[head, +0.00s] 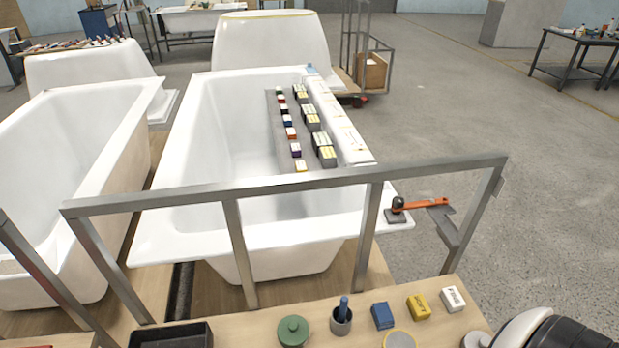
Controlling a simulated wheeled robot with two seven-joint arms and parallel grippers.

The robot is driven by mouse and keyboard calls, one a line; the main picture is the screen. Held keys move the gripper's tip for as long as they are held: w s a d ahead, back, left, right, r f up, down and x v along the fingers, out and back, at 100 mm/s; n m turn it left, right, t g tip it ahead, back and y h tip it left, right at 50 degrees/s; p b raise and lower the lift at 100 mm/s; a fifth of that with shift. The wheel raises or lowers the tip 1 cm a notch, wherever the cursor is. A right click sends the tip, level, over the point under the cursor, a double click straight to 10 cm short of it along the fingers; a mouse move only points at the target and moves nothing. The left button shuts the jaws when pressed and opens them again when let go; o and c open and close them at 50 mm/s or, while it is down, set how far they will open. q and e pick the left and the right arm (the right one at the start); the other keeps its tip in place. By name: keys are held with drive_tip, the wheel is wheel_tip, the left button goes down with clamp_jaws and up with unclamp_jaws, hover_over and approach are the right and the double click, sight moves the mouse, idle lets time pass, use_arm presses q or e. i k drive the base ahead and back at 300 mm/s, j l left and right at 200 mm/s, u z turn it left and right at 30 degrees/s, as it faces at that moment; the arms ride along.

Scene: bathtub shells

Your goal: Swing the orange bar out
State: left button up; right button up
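The orange bar (421,205) lies nearly level at the front right corner of the middle white bathtub shell (280,235). Its left end meets a black knob (398,203) on a dark plate (396,216) on the tub rim. Its right end reaches a grey metal bracket (442,218) by the right post of the metal rail. I cannot tell whether it touches the bracket. A white and black rounded part at the bottom right appears to be my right arm. Neither gripper shows.
A grey metal rail (300,183) crosses in front of the tub. A wooden bench (370,330) holds a green pot (293,331), a cup with a blue handle (341,318), small boxes and a black tray (170,336). Open concrete floor (540,230) lies to the right.

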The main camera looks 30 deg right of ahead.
sight(431, 202)
drive_tip(key=z, duration=1.8)
drive_tip(key=l+u, duration=0.1)
drive_tip(key=u, duration=1.55)
drive_tip(key=k+l, duration=0.35)
drive_tip(key=k, duration=0.25)
